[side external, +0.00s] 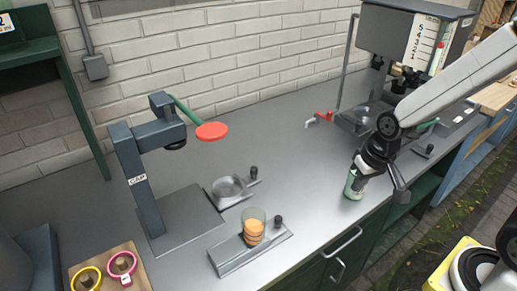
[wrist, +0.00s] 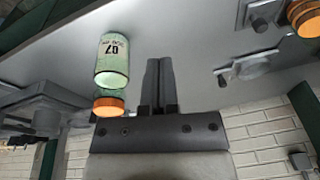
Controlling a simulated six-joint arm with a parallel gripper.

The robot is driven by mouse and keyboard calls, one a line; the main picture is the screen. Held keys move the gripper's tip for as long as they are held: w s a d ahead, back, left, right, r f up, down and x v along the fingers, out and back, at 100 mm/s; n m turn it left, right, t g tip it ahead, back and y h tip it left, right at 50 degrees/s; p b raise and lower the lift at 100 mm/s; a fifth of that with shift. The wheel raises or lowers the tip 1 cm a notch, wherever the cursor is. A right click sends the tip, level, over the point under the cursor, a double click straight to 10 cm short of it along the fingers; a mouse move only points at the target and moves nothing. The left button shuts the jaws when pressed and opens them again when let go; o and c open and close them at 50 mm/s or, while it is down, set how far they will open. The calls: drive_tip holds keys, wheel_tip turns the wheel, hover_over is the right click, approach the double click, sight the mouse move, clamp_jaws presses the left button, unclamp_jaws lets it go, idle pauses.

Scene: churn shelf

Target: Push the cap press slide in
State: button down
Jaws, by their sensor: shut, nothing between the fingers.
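The cap press (side external: 150,190) is a dark grey post marked CAP, with a head and a green lever ending in a red knob (side external: 211,131). Its slide (side external: 230,190), a grey plate with a round holder and a dark knob, sticks out to the right of the press base. The holder is not under the press head. The slide also shows in the wrist view (wrist: 245,67), to the right of the fingers. My gripper (side external: 362,177) is shut and empty, well to the right of the slide, close to a pale green jar (side external: 352,186). The jar, numbered 07, shows left of my fingers (wrist: 160,62).
A clear tube of orange caps (side external: 254,230) stands on a grey plate with a knob, in front of the slide. A hopper machine (side external: 405,40) with a red tap stands at the back right. The counter between the slide and my gripper is clear.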

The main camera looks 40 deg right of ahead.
drive_tip(key=w+d+f+m+t+y, duration=0.1)
drive_tip(key=w+m+y, duration=0.2)
drive_tip(key=w+m, duration=0.7)
drive_tip(key=w+d+f+m+y, duration=0.1)
drive_tip(key=w+m+y, duration=0.3)
drive_tip(key=w+m, duration=0.6)
drive_tip(key=shift+w+d+m+t, duration=0.25)
drive_tip(key=shift+w+m+t, duration=0.15)
drive_tip(key=shift+m, duration=0.1)
drive_tip(key=shift+f, duration=0.15)
approach(257, 177)
drive_tip(key=f, duration=0.2)
drive_tip(key=shift+d+f, duration=0.2)
drive_tip(key=shift+f, duration=0.2)
drive_tip(key=a, duration=0.1)
drive_tip(key=w+a, duration=0.1)
drive_tip(key=shift+w+a+f, duration=0.2)
drive_tip(key=shift+w+a, duration=0.05)
drive_tip(key=shift+a, duration=0.05)
drive_tip(key=shift+w+a, duration=0.3)
drive_tip(key=shift+a, duration=0.3)
drive_tip(key=shift+a, duration=0.1)
